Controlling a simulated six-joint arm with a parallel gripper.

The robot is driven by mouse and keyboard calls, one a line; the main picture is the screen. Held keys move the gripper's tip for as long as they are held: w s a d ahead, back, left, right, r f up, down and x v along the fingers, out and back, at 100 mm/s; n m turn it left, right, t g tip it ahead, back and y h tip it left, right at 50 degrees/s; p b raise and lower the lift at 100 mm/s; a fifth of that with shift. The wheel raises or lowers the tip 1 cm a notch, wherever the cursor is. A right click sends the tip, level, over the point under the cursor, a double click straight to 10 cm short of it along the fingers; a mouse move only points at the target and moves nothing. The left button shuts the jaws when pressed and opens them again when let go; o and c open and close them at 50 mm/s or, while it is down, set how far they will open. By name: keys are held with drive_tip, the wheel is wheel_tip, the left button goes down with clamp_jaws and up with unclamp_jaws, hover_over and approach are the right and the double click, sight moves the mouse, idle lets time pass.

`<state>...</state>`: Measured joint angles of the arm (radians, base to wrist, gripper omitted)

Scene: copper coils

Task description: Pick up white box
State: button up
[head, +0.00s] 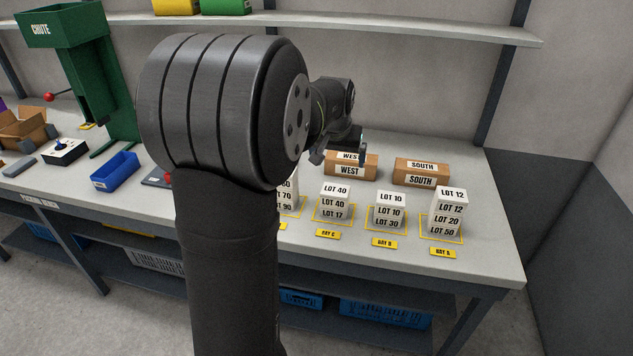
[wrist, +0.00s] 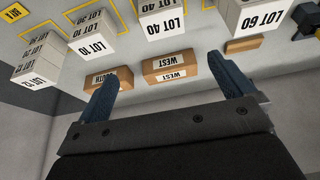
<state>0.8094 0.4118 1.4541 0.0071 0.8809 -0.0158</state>
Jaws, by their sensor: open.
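White boxes labelled with lot numbers stand in stacks on the bench. The LOT 40 box (head: 335,191) tops one stack, the LOT 10 box (head: 390,199) the one to its right, and the LOT 12 box (head: 452,195) a taller one at far right. A stack with 70 and 90 labels (head: 288,195) is partly hidden by my arm. My gripper (head: 340,154) is open and empty, beyond the stacks near the brown boxes. In the wrist view the gripper (wrist: 161,68) shows both fingers apart, with the upside-down LOT 40 box (wrist: 163,22) and LOT 10 box (wrist: 92,45) ahead.
Brown WEST box (head: 352,170) and SOUTH box (head: 421,180) lie behind the stacks. Yellow bay labels (head: 384,243) line the bench front. A blue bin (head: 115,172) and green chute (head: 85,80) stand left. A shelf (head: 420,28) runs above.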

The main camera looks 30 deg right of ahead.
approach(335, 190)
drive_tip(key=x, duration=0.2)
drive_tip(key=d+x, duration=0.1)
drive_tip(key=x, duration=0.2)
drive_tip(key=shift+w, duration=0.25)
drive_tip(key=x, duration=0.5)
drive_tip(key=shift+s+a+f, duration=0.2)
drive_tip(key=shift+a+f, duration=0.05)
drive_tip(key=shift+a, duration=0.1)
drive_tip(key=c, duration=1.2)
drive_tip(key=shift+o, duration=0.2)
drive_tip(key=shift+r, duration=0.1)
